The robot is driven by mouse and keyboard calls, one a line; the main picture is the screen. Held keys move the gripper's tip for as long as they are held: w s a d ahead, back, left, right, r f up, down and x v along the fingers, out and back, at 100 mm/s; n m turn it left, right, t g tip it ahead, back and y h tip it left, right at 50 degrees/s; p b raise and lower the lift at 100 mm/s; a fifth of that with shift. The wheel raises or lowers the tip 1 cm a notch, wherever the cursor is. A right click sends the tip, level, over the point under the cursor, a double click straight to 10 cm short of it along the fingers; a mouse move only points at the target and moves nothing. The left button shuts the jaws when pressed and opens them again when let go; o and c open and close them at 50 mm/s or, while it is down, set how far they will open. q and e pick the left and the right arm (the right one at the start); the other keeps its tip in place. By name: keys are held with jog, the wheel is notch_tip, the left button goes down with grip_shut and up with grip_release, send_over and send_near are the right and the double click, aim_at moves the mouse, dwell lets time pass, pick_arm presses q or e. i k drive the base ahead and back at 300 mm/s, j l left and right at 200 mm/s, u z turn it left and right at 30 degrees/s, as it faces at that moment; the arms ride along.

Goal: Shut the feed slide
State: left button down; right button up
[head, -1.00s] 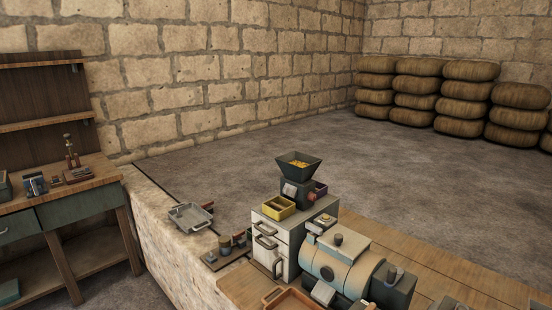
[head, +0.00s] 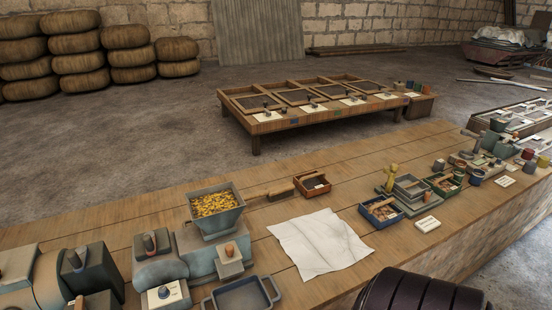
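A grey-green hopper (head: 216,212) full of yellow grain stands on a blue-grey machine (head: 180,252) at the front of the wooden bench. On the hopper's front, low down, is a small pale block with an orange knob (head: 230,252). It may be the feed slide, but I cannot tell this or whether it is open. Neither of my grippers is in view.
A blue tray (head: 242,294) sits before the hopper. A white cloth (head: 320,244), a brush (head: 268,193) and a small brown box (head: 313,184) lie to its right. Small trays and jars fill the bench's right part. A low framed table (head: 310,105) stands on the floor behind.

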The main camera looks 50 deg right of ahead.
aim_at(229, 253)
jog(key=z, duration=1.25)
jog(key=i+j+u, duration=0.3)
jog(key=k, duration=0.05)
